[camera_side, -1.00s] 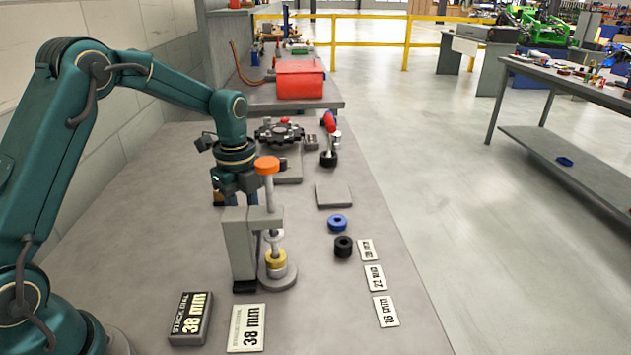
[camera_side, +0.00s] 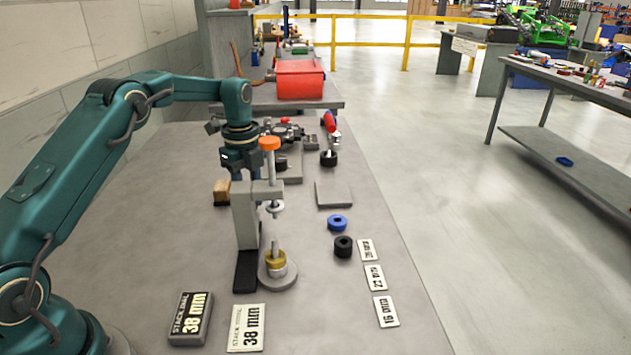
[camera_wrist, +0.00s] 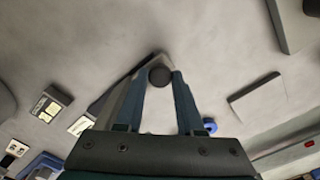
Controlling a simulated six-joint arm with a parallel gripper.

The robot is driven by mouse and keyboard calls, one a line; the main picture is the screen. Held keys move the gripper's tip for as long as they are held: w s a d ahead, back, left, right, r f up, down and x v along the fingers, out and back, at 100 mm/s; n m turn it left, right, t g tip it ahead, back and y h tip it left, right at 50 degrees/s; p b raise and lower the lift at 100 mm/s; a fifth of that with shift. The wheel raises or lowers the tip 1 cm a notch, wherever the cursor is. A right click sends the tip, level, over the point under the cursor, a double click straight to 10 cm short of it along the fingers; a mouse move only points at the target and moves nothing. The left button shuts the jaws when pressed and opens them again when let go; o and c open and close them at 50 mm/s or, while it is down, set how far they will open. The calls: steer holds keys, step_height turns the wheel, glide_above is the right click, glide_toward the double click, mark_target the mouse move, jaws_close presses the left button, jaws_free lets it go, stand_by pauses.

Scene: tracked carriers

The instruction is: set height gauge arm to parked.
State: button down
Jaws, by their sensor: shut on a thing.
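The height gauge has a grey upright (camera_side: 245,222), a side arm (camera_side: 267,190), an orange knob (camera_side: 269,143) and a thin spindle with a small disc at its foot. The upright stands at the far end of a dark base strip (camera_side: 245,275). The spindle disc is clear of the gold ring (camera_side: 276,258) on the round grey stand (camera_side: 279,279). My gripper (camera_side: 238,176) is shut on the gauge at the top of the upright; the exact grip is partly hidden. In the wrist view my fingertips (camera_wrist: 160,76) meet at a dark round end.
Blue (camera_side: 337,222) and black (camera_side: 343,246) rings lie to the right, beside several size labels. A dark block (camera_side: 190,319) and a 38 mm card (camera_side: 246,328) lie at the front. A grey plate (camera_side: 333,194) and a wooden block (camera_side: 221,192) are nearby.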

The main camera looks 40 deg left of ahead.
steer(key=c, duration=0.5)
jaws_free()
steer(key=shift+c, duration=0.2)
steer(key=shift+r, duration=0.1)
steer(key=shift+r, duration=2.5)
